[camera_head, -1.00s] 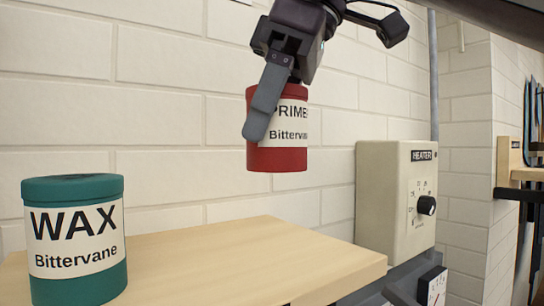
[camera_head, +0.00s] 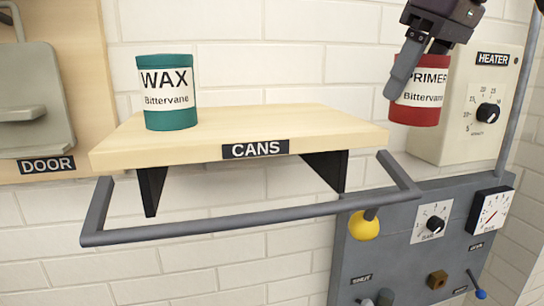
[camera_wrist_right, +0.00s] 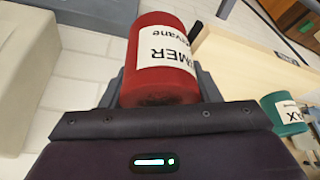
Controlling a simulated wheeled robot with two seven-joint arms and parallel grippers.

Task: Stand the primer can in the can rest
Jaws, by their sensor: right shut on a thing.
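The red primer can (camera_head: 424,98), with a white PRIMER Bittervane label, is upright in the air, just right of the pale wooden shelf (camera_head: 300,121) labelled CANS. My right gripper (camera_head: 414,66) is shut on the can from above, with one finger across the label's left side. The can also shows between the fingers in the right wrist view (camera_wrist_right: 160,58). No separate holder marked as a can rest shows; the CANS shelf has a flat top. My left gripper is not in view.
A teal wax can (camera_head: 168,92) stands on the shelf's left part; the middle and right are bare. A grey rail (camera_head: 250,225) runs in front, below the shelf. A heater box (camera_head: 470,120) is close behind and right of the primer can. A grey control panel (camera_head: 400,250) is below right.

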